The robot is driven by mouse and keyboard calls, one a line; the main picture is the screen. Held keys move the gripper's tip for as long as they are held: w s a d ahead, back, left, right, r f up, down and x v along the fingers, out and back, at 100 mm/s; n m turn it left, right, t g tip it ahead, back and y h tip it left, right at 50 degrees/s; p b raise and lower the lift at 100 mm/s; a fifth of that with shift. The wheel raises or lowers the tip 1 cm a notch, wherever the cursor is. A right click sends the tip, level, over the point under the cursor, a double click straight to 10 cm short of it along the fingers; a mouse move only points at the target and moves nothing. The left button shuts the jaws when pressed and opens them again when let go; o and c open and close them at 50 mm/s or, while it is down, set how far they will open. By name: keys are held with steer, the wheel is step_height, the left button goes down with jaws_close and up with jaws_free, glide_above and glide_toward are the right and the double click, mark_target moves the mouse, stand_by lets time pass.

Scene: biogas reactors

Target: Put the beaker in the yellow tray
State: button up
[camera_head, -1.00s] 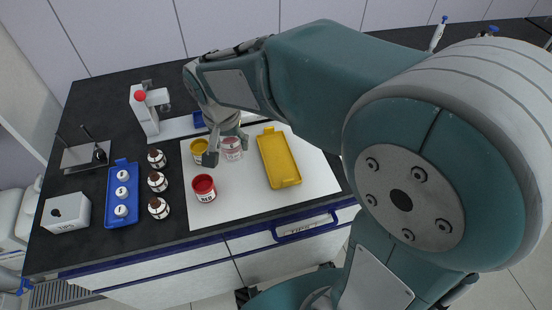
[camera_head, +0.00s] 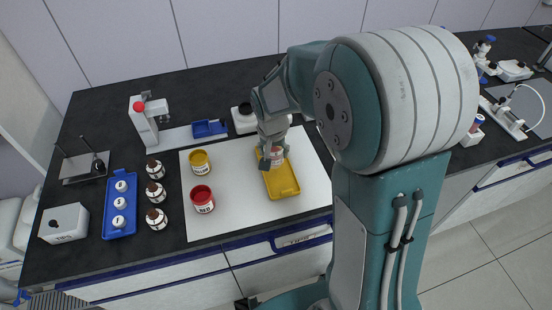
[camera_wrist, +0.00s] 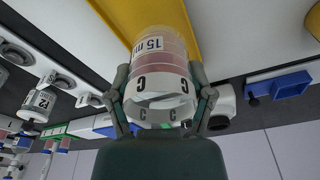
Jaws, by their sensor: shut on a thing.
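The beaker (camera_wrist: 158,62) is clear with pinkish contents and a white label marked C. My gripper (camera_wrist: 160,95) is shut on it, one finger on each side, in the wrist view. In the head view my gripper (camera_head: 271,150) holds the beaker (camera_head: 276,156) at the far half of the yellow tray (camera_head: 284,188). I cannot tell whether the beaker touches the tray floor. The tray's yellow surface (camera_wrist: 125,18) also shows beyond the beaker in the wrist view.
On the white mat (camera_head: 235,212), a yellow pot (camera_head: 200,163) and a red pot (camera_head: 202,199) stand left of the tray. A blue tray (camera_head: 209,128) lies behind.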

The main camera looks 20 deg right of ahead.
mark_target(276, 160)
steer(key=shift+w+d+f, duration=0.1)
steer(key=shift+d+f, duration=0.1)
steer(key=shift+f, duration=0.8)
steer(key=shift+w+d+f, duration=0.1)
steer(key=shift+d+f, duration=0.1)
steer(key=shift+f, duration=0.8)
steer(key=shift+f, duration=0.1)
steer(key=o, duration=1.2)
step_height(276, 160, up, 11)
steer(key=s, duration=0.2)
steer(key=shift+s+r+n+t+y, duration=0.15)
steer(key=shift+s+r+n+t, duration=0.55)
steer(key=shift+s+r, duration=1.7)
steer(key=shift+s+r+n+t+y, duration=0.1)
steer(key=shift+s+r+n+t, duration=0.65)
steer(key=shift+s, duration=3.2)
steer(key=shift+s+r+n+t+y, duration=0.15)
steer(key=shift+s+r+n+t, duration=0.55)
steer(key=shift+s+r, duration=1.75)
